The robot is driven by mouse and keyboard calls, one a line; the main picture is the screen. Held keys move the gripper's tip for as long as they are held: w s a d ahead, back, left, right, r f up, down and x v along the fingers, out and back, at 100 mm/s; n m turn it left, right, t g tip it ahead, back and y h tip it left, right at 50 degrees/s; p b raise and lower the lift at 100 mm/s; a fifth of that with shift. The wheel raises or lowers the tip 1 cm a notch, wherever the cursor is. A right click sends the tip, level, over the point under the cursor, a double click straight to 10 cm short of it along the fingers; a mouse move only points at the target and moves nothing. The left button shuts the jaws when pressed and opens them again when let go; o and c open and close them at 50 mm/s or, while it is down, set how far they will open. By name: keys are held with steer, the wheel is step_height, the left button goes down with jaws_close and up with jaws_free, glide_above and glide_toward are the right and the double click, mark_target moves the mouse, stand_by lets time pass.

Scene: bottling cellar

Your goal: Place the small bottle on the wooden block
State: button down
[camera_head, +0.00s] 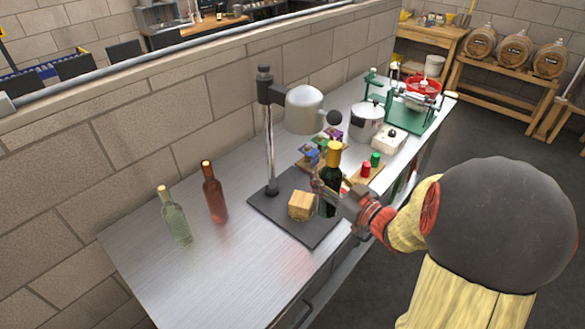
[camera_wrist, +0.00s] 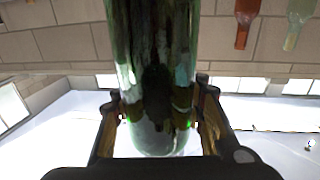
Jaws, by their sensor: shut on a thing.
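A small dark green bottle (camera_head: 330,180) with a gold cap stands upright in my gripper (camera_head: 322,190). The wrist view shows the bottle (camera_wrist: 152,60) filling the space between the two fingers (camera_wrist: 158,115), which are closed on its sides. A wooden block (camera_head: 301,205) sits on the dark base plate (camera_head: 270,212) of a stand, just left of the bottle in the head view. The bottle is beside the block in that view; I cannot tell its exact height above the plate. The gripper hides part of the bottle.
A metal stand (camera_head: 268,140) with a grey head (camera_head: 304,108) rises behind the block. A clear bottle (camera_head: 175,218) and a brown bottle (camera_head: 214,195) stand at left on the steel bench (camera_head: 160,265). Red and green items, a pot (camera_head: 367,122) and a green rack are to the right.

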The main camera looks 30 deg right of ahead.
steer(key=w+a+f+b, duration=0.2)
steer(key=w+f+b, duration=0.1)
steer(key=w, duration=0.8)
steer(key=shift+f+b, duration=0.15)
steer(key=shift+b, duration=0.5)
steer(key=shift+f, duration=0.1)
steer(key=shift+f, duration=0.1)
steer(key=c, duration=1.1)
jaws_free()
steer(key=shift+a, duration=0.1)
steer(key=shift+o, duration=0.2)
steer(key=s+d+p, duration=0.2)
steer(key=s+p, duration=0.1)
steer(key=s, duration=0.9)
steer(key=shift+d, duration=0.2)
